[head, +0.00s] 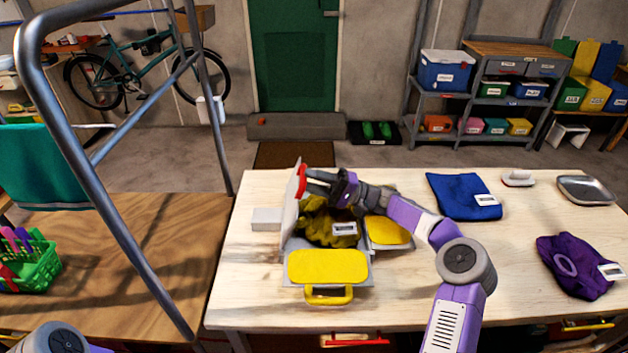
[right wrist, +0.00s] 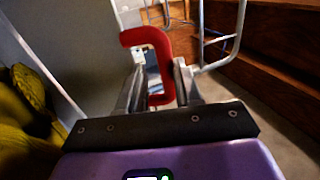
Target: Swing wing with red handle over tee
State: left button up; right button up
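The folding board lies on the table with a mustard tee (head: 325,228) bunched on its middle. Its left wing (head: 291,215) is a grey panel standing about upright on edge, with a red handle (head: 301,181) at its top. My right gripper (head: 312,183) is at this handle. The tee (right wrist: 22,115) shows at the left there. My left gripper is out of view.
A front flap (head: 327,267) with a yellow pad and yellow handle lies flat, as does a right yellow-padded wing (head: 388,231). A grey block (head: 266,219) sits left of the wing. Blue cloth (head: 463,195) and purple cloth (head: 575,264) lie to the right.

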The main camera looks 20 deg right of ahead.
jog(key=shift+f, duration=0.25)
jog(key=s+d+p, duration=0.2)
jog(key=s+d, duration=0.3)
jog(key=d, duration=0.7)
jog(key=shift+p, duration=0.3)
jog(key=shift+r, duration=0.15)
